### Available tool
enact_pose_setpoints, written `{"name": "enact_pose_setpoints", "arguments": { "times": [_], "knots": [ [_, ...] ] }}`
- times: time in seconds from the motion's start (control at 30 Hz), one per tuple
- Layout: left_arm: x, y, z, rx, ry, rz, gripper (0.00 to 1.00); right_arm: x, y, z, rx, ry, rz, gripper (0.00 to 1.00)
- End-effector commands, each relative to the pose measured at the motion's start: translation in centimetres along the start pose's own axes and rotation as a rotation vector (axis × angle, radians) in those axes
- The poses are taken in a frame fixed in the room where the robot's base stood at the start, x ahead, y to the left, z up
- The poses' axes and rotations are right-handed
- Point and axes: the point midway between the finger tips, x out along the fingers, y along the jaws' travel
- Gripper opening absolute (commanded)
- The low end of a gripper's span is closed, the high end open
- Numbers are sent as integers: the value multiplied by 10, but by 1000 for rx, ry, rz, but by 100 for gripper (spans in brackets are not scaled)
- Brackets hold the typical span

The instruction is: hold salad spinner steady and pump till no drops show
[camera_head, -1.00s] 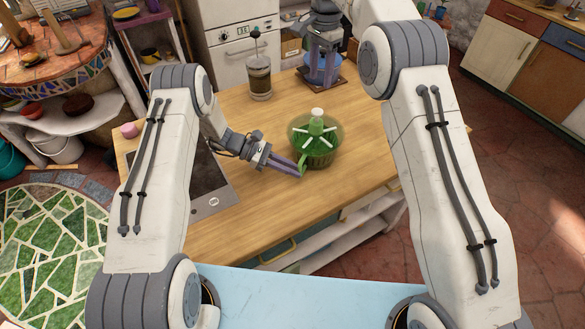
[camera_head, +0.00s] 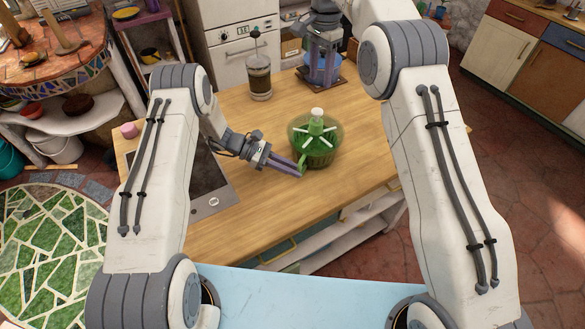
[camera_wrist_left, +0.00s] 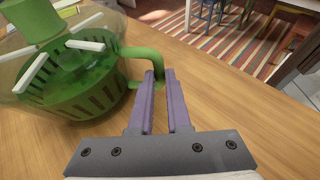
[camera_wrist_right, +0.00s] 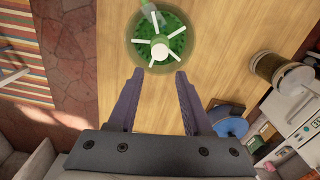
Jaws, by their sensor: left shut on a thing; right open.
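The salad spinner (camera_head: 327,150) stands upright on the wooden counter. It has a green base, a clear lid with white spokes and a pale knob on top (camera_head: 317,113). Green contents show through the lid in the right wrist view (camera_wrist_right: 173,28). I cannot make out any drops. My left gripper (camera_head: 300,171) is shut on the spinner's green side handle, seen in the left wrist view (camera_wrist_left: 148,53). My right gripper (camera_head: 324,82) is open and empty, pointing down, behind and apart from the spinner in the head view. The knob shows beyond its fingertips in the right wrist view.
A glass jar with a plunger-like top (camera_head: 259,80) stands at the back of the counter. A blue item (camera_wrist_right: 230,122) lies near it, partly behind my right gripper in the head view. A dark flat panel (camera_head: 205,190) lies at the left. The counter around the spinner is clear.

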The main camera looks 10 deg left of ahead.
Motion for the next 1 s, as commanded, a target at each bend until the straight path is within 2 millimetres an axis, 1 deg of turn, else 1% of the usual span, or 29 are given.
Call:
{"name": "enact_pose_setpoints", "arguments": {
  "times": [0.27, 0.3, 0.37, 0.4, 0.43, 0.57, 0.8, 0.9, 1.0],
  "knots": [
    [0, 0, 0, 1, -1, 1, 0, 0, 0, 0, 0, 0, 0, 50],
    [0, 0, 0, 1, -1, 1, 0, 0, 0, 0, 0, 0, 0, 46],
    [0, 0, 0, 1, -1, 1, 0, 0, 0, 0, -4, 1, -1, 23],
    [0, 0, 1, 1, -1, 1, 0, 0, 0, 0, -16, 3, -3, 8],
    [0, 0, 1, 1, -1, 1, 0, 0, 0, 0, -31, 5, -6, 0],
    [0, 0, 1, 1, -1, 1, 0, 1, -1, 0, -179, 28, -28, 0],
    [0, 0, 0, 1, -1, 1, 0, 5, -1, 0, -611, 116, -75, 0],
    [0, 0, 0, 1, -1, 1, 0, 6, 0, 0, -753, 149, -85, 0],
    [0, 0, 0, 1, -1, 1, 0, 7, 1, 1, -848, 172, -89, 0]
  ]
}}
